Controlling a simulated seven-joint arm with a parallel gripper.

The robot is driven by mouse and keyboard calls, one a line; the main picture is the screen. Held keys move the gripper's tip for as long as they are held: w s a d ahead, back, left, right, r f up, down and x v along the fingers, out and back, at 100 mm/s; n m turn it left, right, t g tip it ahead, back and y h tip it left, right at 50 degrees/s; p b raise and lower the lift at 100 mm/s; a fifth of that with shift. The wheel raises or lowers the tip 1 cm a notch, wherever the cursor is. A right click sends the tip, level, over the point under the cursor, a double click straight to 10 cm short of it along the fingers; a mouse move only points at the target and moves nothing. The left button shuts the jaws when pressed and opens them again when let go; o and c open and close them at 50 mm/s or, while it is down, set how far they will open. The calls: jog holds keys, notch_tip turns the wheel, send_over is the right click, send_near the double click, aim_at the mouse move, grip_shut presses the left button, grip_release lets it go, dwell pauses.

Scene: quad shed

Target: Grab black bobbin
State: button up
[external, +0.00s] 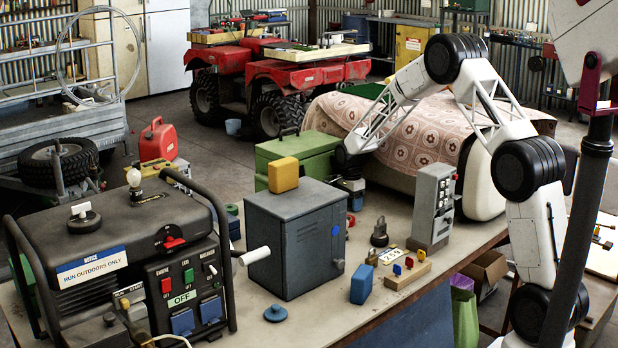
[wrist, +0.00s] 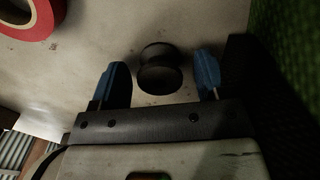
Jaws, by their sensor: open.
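In the wrist view the black bobbin (wrist: 160,72) stands on the pale bench top, a dark spool with a narrower waist. My gripper (wrist: 160,82) is open, with one blue-padded finger to the left of the bobbin and one to the right. The bobbin shows in the gap near the fingertips, and bare bench shows on both sides of it. In the external view my gripper (external: 350,185) is low behind the grey metal box, beside the green box. The bobbin is hidden there.
A red tape roll (wrist: 27,15) lies at the upper left in the wrist view. A green wall (wrist: 288,60) stands close on the right; the green box (external: 300,155) is beside my gripper externally. The grey metal box (external: 295,235) and the grey switch unit (external: 432,208) stand nearby.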

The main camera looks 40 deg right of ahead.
aim_at(351, 200)
jog(key=c, duration=0.9)
jog(key=shift+r, duration=0.1)
jog(key=shift+c, duration=0.2)
jog(key=shift+r, duration=0.8)
jog(key=shift+s+r, duration=0.15)
jog(key=shift+r, duration=0.8)
jog(key=s+a, duration=0.1)
jog(key=s, duration=0.4)
jog(key=s+a+r, duration=0.1)
jog(key=s, duration=0.4)
jog(key=s+a, duration=0.1)
jog(key=s, duration=0.4)
jog(key=shift+s+a+r, duration=0.1)
jog(key=shift+a+r, duration=0.05)
jog(key=shift+a, duration=0.25)
